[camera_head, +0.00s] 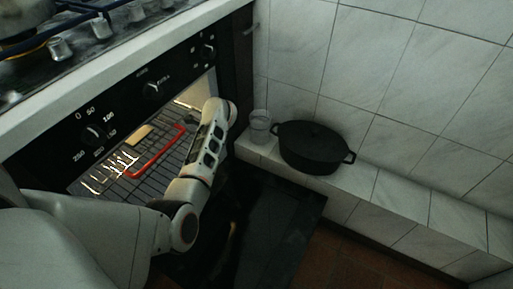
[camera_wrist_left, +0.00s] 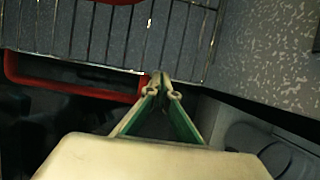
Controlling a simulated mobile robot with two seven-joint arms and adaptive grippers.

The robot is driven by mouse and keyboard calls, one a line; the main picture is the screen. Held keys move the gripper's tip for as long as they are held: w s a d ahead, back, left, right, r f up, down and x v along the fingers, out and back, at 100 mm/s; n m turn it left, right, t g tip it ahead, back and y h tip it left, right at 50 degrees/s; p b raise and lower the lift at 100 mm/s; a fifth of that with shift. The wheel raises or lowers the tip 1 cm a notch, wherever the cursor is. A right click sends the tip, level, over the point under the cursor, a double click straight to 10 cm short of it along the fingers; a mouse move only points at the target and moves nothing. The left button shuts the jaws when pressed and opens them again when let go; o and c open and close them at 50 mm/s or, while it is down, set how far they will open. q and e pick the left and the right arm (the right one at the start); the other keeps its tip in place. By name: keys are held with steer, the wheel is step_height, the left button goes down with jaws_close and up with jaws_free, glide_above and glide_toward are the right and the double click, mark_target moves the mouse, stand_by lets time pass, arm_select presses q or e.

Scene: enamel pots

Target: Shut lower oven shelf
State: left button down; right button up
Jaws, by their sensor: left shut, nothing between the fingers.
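The oven is open, and its wire shelf (camera_head: 122,160) with a red front bar (camera_head: 155,158) shows in the head view. My left arm reaches across the opening, and its gripper is hidden there. In the left wrist view my left gripper (camera_wrist_left: 164,80) is shut and empty, its tips together. They are close to the right end of a red bar (camera_wrist_left: 75,84) along the edge of a wire rack (camera_wrist_left: 110,35); I cannot tell whether they touch. More red shows at the top edge of that view. Which shelf level this is, I cannot tell. My right gripper is not in view.
The dark oven door (camera_head: 275,225) hangs lowered in front of the opening. A black lidded pot (camera_head: 315,148) and a glass (camera_head: 260,127) stand on the tiled ledge to the right. The stove top (camera_head: 85,45) with knobs is above.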

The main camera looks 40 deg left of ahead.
arm_select(q)
steer(key=shift+s+a+f, duration=0.1)
steer(key=shift+s+a, duration=0.05)
steer(key=shift+a, duration=0.4)
steer(key=shift+s+a+f, duration=0.1)
steer(key=shift+a, duration=0.45)
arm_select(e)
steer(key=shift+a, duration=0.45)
arm_select(q)
steer(key=shift+d+r, duration=0.1)
